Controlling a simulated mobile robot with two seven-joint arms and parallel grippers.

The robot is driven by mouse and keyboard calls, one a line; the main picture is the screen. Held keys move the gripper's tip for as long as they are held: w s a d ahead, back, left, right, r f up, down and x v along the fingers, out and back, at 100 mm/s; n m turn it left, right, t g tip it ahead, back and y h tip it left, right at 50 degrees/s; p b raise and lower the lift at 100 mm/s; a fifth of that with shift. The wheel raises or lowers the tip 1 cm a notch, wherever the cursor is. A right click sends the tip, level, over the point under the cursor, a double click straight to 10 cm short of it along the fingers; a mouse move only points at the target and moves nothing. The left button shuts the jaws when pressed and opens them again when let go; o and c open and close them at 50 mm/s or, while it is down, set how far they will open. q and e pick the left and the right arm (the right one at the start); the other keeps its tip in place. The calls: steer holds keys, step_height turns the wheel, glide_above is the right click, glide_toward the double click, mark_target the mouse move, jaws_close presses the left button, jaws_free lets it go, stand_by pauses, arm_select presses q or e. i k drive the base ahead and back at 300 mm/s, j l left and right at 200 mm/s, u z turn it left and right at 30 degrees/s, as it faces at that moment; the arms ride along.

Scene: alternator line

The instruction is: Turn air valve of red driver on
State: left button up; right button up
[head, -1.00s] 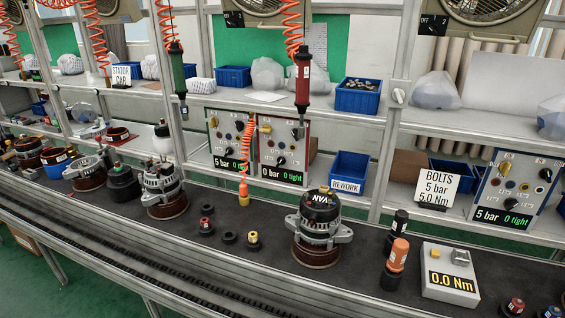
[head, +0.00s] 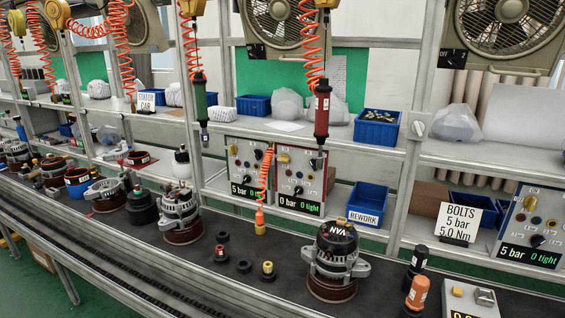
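The red driver (head: 322,112) hangs upright from an orange coiled hose in front of the shelf, right of the green driver (head: 200,104). Below it stands a control panel with a red edge (head: 311,181). Its display reads 0 bar, 0 tight. A small yellow lever (head: 283,158), which looks like the air valve, sits at its upper left; its exact angle is too small to tell. The green-edged panel (head: 234,173) beside it reads 5 bar. Neither of my grippers is in view.
An orange coiled hose (head: 264,180) with a yellow end hangs in front of the gap between the panels. A blue REWORK bin (head: 368,201) stands right of them. An alternator (head: 335,260) and small sockets stand on the bench in front.

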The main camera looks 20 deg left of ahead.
mark_target(284, 158)
steer(key=i+j, duration=0.1)
steer(key=j, duration=2.2)
steer(key=i+z, duration=0.05)
steer(key=i, duration=0.05)
